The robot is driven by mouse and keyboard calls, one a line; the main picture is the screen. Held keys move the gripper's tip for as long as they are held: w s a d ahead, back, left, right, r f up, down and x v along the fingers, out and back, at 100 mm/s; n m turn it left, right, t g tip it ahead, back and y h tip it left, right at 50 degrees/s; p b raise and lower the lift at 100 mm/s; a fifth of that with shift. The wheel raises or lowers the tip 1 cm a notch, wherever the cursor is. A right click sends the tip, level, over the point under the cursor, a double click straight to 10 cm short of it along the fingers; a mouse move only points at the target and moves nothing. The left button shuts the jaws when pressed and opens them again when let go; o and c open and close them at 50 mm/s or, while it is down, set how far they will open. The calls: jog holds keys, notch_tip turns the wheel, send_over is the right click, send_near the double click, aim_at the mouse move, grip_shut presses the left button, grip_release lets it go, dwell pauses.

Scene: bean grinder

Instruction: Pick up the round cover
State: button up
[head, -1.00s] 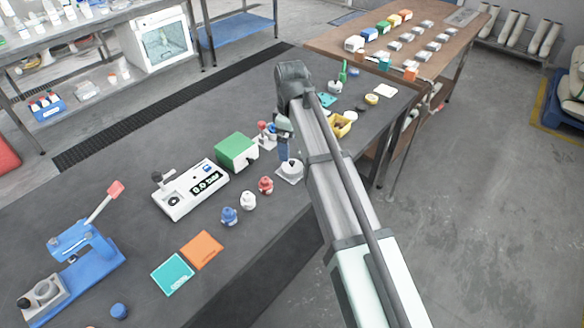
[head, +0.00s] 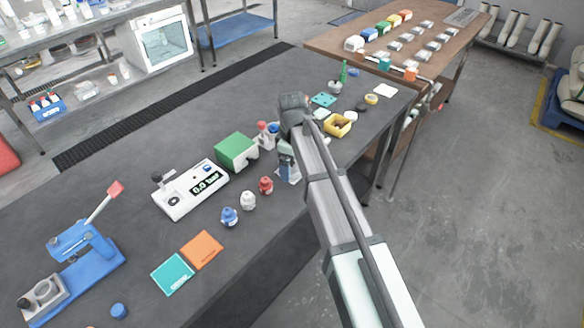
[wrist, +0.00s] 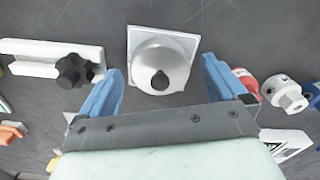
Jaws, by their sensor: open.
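In the head view my gripper (head: 287,165) is low over the table and hides most of the cover.
Close by in the wrist view are a white bar with a black star knob (wrist: 74,69) on the left and a grey-white fitting (wrist: 284,92) on the right.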

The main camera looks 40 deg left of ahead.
jog(key=c, duration=1.2)
jog(key=shift+o, duration=0.2)
jog(key=shift+r, duration=0.1)
